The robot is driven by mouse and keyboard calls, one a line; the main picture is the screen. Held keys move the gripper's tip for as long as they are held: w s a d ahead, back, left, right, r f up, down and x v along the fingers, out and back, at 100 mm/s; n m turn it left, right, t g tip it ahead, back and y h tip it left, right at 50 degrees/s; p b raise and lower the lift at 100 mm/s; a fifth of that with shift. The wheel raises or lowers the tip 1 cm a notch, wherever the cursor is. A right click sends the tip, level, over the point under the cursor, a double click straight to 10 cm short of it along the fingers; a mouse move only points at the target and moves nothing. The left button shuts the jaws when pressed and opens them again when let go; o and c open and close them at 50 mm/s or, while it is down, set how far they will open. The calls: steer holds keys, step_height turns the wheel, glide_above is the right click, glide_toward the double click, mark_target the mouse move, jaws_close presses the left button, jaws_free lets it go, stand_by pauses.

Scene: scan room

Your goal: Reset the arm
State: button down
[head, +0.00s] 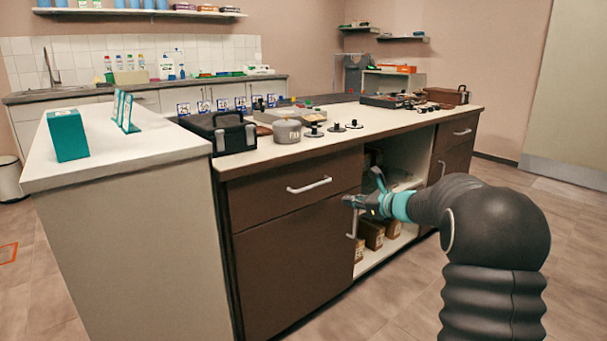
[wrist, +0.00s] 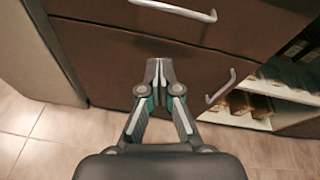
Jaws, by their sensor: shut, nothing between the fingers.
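My gripper (head: 350,201) is at the end of my dark arm, in front of the brown cabinet (head: 290,255). In the wrist view my gripper (wrist: 159,70) has its two fingertips together, with nothing between them. It points at the cabinet front, just left of the vertical door handle (wrist: 221,86) and below the horizontal drawer handle (wrist: 174,9). In the head view the drawer handle (head: 309,185) is up and left of my gripper. I cannot tell the exact gap between my fingertips and the door.
An open shelf bay (head: 385,245) with brown boxes lies right of the door. The countertop (head: 300,150) above carries a black case (head: 228,133), a grey pot (head: 287,131) and several small dark items. A white counter end (head: 120,240) stands left. Floor at right is clear.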

steer(key=s+a+f+n+g+h, duration=0.2)
steer(key=s+f+n+g, duration=0.25)
steer(key=s+n, duration=0.4)
steer(key=s+a+f+n+g+h, duration=0.1)
steer(key=s+f+n+g, duration=0.3)
steer(key=s, duration=0.8)
steer(key=s+r+n+t+h, duration=0.1)
steer(key=s+n, duration=0.5)
steer(key=s, duration=0.8)
steer(key=s+r+n+t+h, duration=0.1)
steer(key=s+r+n+h, duration=0.3)
steer(key=s, duration=1)
steer(key=shift+d+r+n+h, duration=0.25)
steer(key=shift+n+h, duration=0.45)
steer(key=shift+n, duration=0.75)
steer(key=shift+s+t, duration=0.1)
steer(key=shift+t, duration=0.15)
